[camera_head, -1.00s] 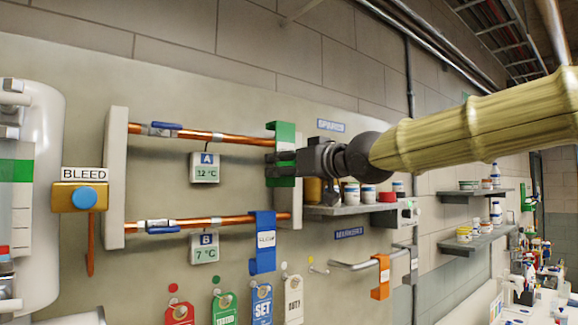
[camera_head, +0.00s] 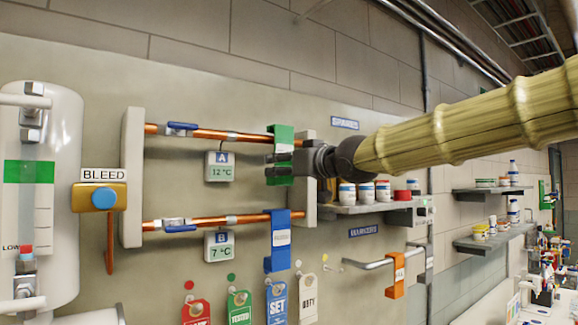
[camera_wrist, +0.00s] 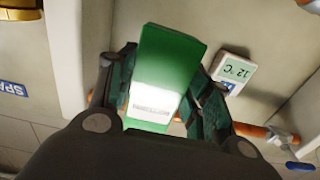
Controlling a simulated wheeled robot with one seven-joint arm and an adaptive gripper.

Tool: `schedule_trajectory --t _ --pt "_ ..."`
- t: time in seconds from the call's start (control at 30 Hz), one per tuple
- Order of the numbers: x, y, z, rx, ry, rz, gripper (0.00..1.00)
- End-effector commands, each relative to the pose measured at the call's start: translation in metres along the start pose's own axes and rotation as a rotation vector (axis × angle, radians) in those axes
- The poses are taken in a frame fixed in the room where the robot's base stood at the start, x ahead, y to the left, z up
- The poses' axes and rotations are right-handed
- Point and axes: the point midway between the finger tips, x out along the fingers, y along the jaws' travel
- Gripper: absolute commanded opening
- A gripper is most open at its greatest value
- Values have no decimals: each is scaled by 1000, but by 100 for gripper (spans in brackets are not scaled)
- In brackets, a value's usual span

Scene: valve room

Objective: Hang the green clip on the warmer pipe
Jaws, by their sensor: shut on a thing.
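The green clip (camera_head: 283,136) is at the right end of the upper copper pipe (camera_head: 243,136), with its top at pipe height. My gripper (camera_head: 280,168) is shut on the clip's body; the clip also shows between my fingers in the wrist view (camera_wrist: 166,75). I cannot tell whether the clip rests fully on the pipe. Gauge A (camera_head: 219,167) below the upper pipe reads 12 °C. Gauge B (camera_head: 219,245) below the lower copper pipe (camera_head: 246,218) reads 7 °C. A blue clip (camera_head: 279,240) hangs on the lower pipe.
An orange clip (camera_head: 397,275) hangs on a grey rail (camera_head: 375,264) at the lower right. A shelf with jars (camera_head: 367,209) stands right of the pipes. Several tags hang below. A white tank (camera_head: 50,190) and the bleed box (camera_head: 99,197) are at the left.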

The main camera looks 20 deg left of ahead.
Motion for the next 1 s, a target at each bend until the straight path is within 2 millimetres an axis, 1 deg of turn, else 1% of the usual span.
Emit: schedule_trajectory --t 0.27,0.33,0.53,0.93,0.97,1.0 --pt "17 0 -1 0 1 0 25" --pt "16 0 5 1 0 0 25" --pt "16 0 11 -1 0 0 25" --pt "16 0 13 0 0 -1 25" --pt "16 0 13 0 0 -1 53" --pt "16 0 13 0 0 -1 60"
